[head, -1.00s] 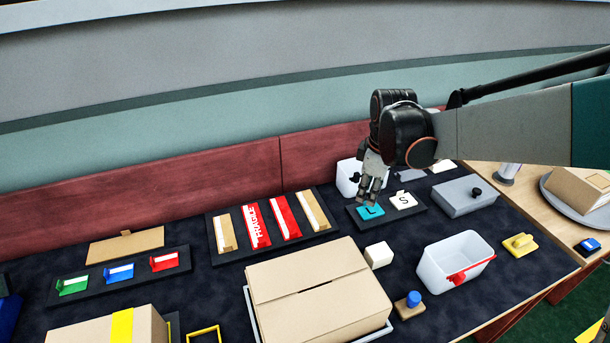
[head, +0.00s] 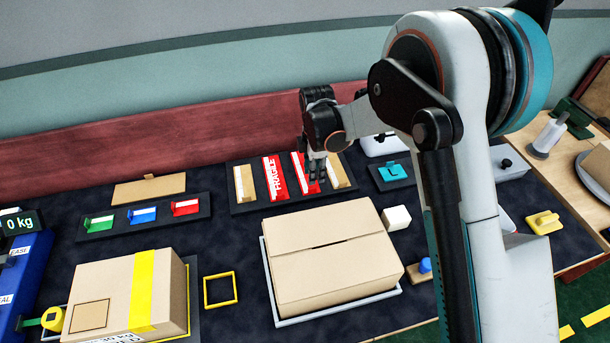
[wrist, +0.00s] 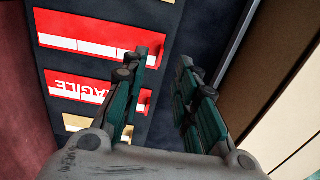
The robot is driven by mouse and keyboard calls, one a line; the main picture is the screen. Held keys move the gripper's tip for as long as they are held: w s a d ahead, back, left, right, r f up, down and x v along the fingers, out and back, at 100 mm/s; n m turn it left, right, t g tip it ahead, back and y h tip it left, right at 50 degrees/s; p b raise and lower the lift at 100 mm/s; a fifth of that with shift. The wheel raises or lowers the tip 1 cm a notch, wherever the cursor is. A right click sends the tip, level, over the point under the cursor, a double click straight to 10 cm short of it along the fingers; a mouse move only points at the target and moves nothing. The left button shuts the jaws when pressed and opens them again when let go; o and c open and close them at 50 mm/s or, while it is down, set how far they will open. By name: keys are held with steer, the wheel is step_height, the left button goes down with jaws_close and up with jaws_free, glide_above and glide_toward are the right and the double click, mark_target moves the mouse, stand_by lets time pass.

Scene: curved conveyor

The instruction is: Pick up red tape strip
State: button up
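A plain red tape strip with a white band (head: 297,165) lies on a dark rack (head: 243,208) at the back of the table. My gripper hides part of it in the head view. In the wrist view the red strip (wrist: 85,44) is at the top left, its right end near the tip of the left finger. A red FRAGILE strip (head: 273,180) lies beside it; it also shows in the wrist view (wrist: 75,92). My gripper (head: 313,176) is open and empty, pointing down over the strip's near end. In the wrist view dark surface shows between its fingers (wrist: 170,65).
Tan strips (head: 245,183) flank the red ones on the rack. A large closed cardboard box (head: 330,255) stands just in front, its side close to my gripper. Green, blue and red cards (head: 142,216) sit to the left. A white cube (head: 397,217) is at the right.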

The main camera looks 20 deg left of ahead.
mark_target(312, 186)
steer(key=shift+s+a+f+b, duration=0.1)
steer(key=shift+f+b, duration=0.55)
steer(key=shift+f, duration=1.15)
steer(key=shift+s+a+f+b, duration=0.1)
steer(key=shift+f+b, duration=0.55)
steer(key=shift+f, duration=1.1)
steer(key=shift+r, duration=0.1)
jaws_close()
